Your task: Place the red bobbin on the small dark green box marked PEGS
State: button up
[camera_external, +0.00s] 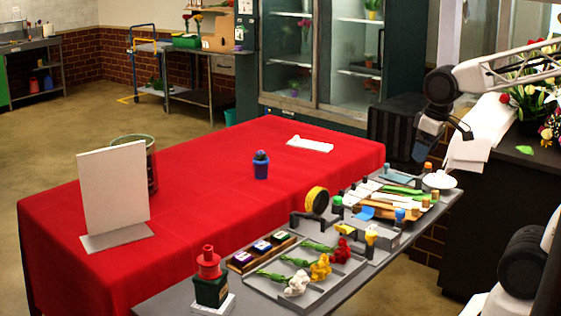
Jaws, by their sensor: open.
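The red bobbin (208,264) stands upright on top of a small dark green box (211,291) at the near end of the grey table. The box sits on a white base plate; its marking is too small to read. My gripper (440,145) is open and empty at the right, raised above the far end of the grey table. It is well apart from the bobbin and the box.
A grey tray (318,291) with red, yellow and white flowers lies right of the box. A wooden rack (241,268) and a yellow tape roll (317,200) are nearby. A white panel (114,190) and blue pot (261,168) stand on the red-covered table (210,190), whose middle is largely clear.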

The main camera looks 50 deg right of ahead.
jog(key=shift+m, duration=0.8)
jog(key=s, duration=0.1)
jog(key=s+d+f, duration=0.1)
jog(key=s, duration=0.1)
jog(key=s+d+f, duration=0.1)
jog(key=shift+s+d, duration=0.15)
jog(key=shift+d, duration=0.05)
